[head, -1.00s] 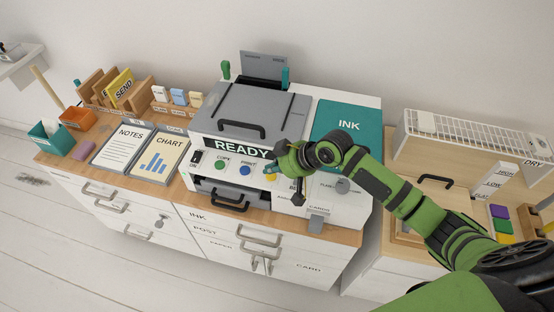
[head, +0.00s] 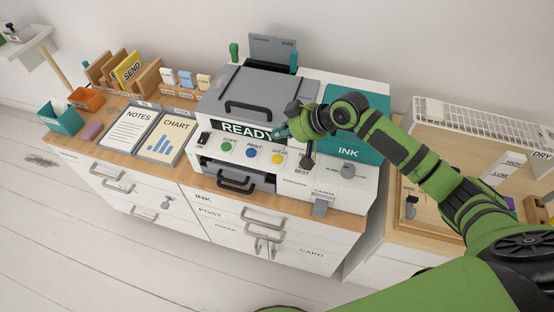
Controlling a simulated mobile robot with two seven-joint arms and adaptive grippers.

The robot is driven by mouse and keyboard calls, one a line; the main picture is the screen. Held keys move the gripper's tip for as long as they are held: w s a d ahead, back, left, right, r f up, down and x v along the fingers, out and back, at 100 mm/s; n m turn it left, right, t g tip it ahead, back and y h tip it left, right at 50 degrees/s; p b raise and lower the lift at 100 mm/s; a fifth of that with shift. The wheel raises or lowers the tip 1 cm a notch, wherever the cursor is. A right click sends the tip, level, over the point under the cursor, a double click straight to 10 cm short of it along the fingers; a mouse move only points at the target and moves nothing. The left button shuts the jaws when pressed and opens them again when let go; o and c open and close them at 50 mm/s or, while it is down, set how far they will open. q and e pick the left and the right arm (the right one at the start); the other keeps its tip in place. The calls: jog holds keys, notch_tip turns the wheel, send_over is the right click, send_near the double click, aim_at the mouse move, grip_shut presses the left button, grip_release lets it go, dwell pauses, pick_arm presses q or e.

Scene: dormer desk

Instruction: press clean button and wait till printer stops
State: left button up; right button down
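The printer (head: 228,181) stands on the wooden desk top, its grey lid closed and its display (head: 236,129) reading READY. Its front panel has a green copy button (head: 227,146), a blue print button (head: 251,153) and a yellow button (head: 277,159), whose label is too small to read surely. My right gripper (head: 279,133) comes in from the right, its fingers together in one narrow tip with nothing held. The tip is above the yellow button, apart from it, and covers the right end of the display. My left gripper is not in view.
A dark lever (head: 307,161) and a grey knob (head: 348,171) are right of the buttons. A teal INK panel (head: 345,151) lies behind my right arm. NOTES (head: 131,129) and CHART (head: 170,138) boards lie left of the printer. A drying rack (head: 480,125) stands at right.

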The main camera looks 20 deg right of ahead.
jog(key=b, duration=0.5)
send_over(279, 159)
notch_tip(279, 159, down, 5)
jog(key=shift+d+f, duration=0.1)
jog(key=shift+f, duration=0.1)
notch_tip(279, 159, down, 2)
jog(key=shift+b, duration=0.35)
jog(key=shift+f, duration=0.15)
dwell(0.4)
jog(key=shift+f, duration=0.3)
jog(key=shift+f, duration=0.45)
dwell(0.6)
jog(key=shift+r, duration=0.1)
jog(key=shift+r+p, duration=0.75)
